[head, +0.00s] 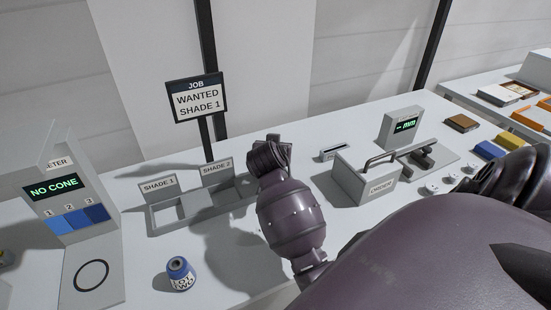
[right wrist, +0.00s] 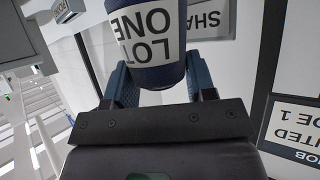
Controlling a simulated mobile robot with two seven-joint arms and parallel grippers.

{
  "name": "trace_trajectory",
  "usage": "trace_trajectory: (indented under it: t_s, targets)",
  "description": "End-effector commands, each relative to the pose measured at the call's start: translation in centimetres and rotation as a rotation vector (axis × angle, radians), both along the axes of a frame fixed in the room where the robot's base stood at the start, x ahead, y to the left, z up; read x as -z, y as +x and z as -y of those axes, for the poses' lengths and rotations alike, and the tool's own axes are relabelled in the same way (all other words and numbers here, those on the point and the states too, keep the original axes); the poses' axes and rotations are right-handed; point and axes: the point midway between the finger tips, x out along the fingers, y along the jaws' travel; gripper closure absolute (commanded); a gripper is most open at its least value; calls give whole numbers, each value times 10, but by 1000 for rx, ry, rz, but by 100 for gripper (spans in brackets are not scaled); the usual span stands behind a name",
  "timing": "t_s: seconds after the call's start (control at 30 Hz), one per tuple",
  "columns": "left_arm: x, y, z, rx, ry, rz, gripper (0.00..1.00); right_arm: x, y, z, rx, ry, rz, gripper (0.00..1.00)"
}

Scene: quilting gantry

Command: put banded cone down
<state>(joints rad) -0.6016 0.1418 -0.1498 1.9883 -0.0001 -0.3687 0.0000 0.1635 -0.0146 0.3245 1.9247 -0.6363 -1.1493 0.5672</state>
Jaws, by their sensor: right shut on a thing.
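My right gripper (right wrist: 160,80) is shut on a dark blue cone (right wrist: 145,42) with a white label reading LOT ONE, which appears upside down in the right wrist view. In the head view my right gripper (head: 272,148) is at the right end of the shade bins, and my own arm hides the cone there. A second blue cone (head: 180,273), labelled LOT TWO, stands upright on the table in front of the bins. My left gripper is out of view.
A meter (head: 66,190) reading NO CONE stands left, with a ringed pad (head: 92,275) before it. A job sign (head: 196,98) reads WANTED SHADE 1. A grey handled box (head: 365,178) and a mm gauge (head: 403,126) stand right of my gripper.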

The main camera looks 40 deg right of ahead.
Motion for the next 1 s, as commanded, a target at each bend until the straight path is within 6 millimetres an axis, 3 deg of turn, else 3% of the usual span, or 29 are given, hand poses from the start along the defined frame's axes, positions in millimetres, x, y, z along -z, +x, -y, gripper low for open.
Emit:
trace_trajectory:
  t_s: [0.33,0.6,1.0]
  targets:
    - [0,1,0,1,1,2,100,26,0,0,0,-1,-2,79]
    - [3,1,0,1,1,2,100,59,0,0,0,-1,-2,79]
    - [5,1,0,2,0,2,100,63,0,0,0,0,1,79]
